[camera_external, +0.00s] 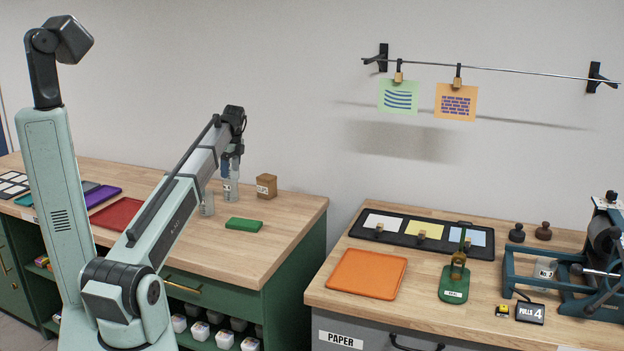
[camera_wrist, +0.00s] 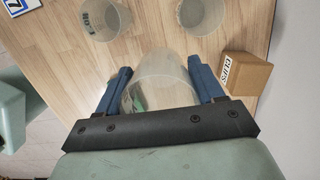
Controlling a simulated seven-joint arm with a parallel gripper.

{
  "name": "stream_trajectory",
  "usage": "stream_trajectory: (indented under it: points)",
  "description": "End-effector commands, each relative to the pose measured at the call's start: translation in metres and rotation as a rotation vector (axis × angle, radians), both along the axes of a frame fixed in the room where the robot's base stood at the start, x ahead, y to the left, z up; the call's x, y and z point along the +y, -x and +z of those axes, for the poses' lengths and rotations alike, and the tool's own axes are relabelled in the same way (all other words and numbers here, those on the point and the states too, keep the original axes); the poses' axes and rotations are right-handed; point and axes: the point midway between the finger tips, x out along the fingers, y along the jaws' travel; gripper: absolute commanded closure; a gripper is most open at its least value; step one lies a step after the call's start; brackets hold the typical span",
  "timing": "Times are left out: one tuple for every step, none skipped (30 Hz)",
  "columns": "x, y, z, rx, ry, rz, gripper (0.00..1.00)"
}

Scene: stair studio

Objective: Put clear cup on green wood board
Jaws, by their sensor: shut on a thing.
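A clear cup (camera_wrist: 162,85) sits between the two blue fingers of my gripper (camera_wrist: 159,67) in the wrist view, and the gripper is shut on it. In the external view my gripper (camera_external: 231,168) is over the back part of the left counter, behind the green wood board (camera_external: 244,224). The board lies flat with nothing on it. In the wrist view a small green patch shows through the held cup; I cannot tell what it is.
Two other clear cups stand on the counter (camera_external: 285,225), one with dark print (camera_wrist: 105,18) and one plain (camera_wrist: 200,14). A brown labelled box (camera_external: 266,186) stands to the right. A red tray (camera_external: 117,214) lies left. Counter right of the board is clear.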

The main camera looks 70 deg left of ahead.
Motion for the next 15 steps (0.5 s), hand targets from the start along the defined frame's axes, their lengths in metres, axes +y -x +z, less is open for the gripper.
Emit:
stream_trajectory:
  points:
    - [-0.031, 0.002, -0.001, -0.001, -0.001, 0.000, 0.62]
    - [-0.043, 0.001, -0.001, 0.000, 0.000, 0.002, 0.62]
    - [-0.059, 0.001, -0.001, 0.000, -0.001, 0.006, 0.62]
    - [-0.070, 0.001, -0.001, 0.000, -0.002, 0.009, 0.62]
    - [-0.081, 0.001, -0.002, 0.000, -0.001, 0.011, 0.62]
    - [-0.095, 0.001, -0.002, 0.001, -0.001, 0.015, 0.62]
    - [-0.104, 0.002, -0.002, 0.000, -0.001, 0.016, 0.62]
    - [-0.112, 0.002, -0.002, 0.001, -0.002, 0.019, 0.62]
    - [-0.122, 0.002, -0.002, 0.000, -0.002, 0.022, 0.62]
    - [-0.129, 0.003, -0.002, 0.000, -0.002, 0.023, 0.62]
    - [-0.135, 0.003, -0.002, 0.001, -0.003, 0.026, 0.62]
    - [-0.142, 0.003, -0.002, 0.001, -0.003, 0.027, 0.62]
    - [-0.146, 0.004, -0.002, 0.002, -0.002, 0.029, 0.62]
    - [-0.149, 0.004, -0.002, 0.002, -0.002, 0.030, 0.62]
    - [-0.153, 0.004, -0.003, 0.002, -0.002, 0.031, 0.62]
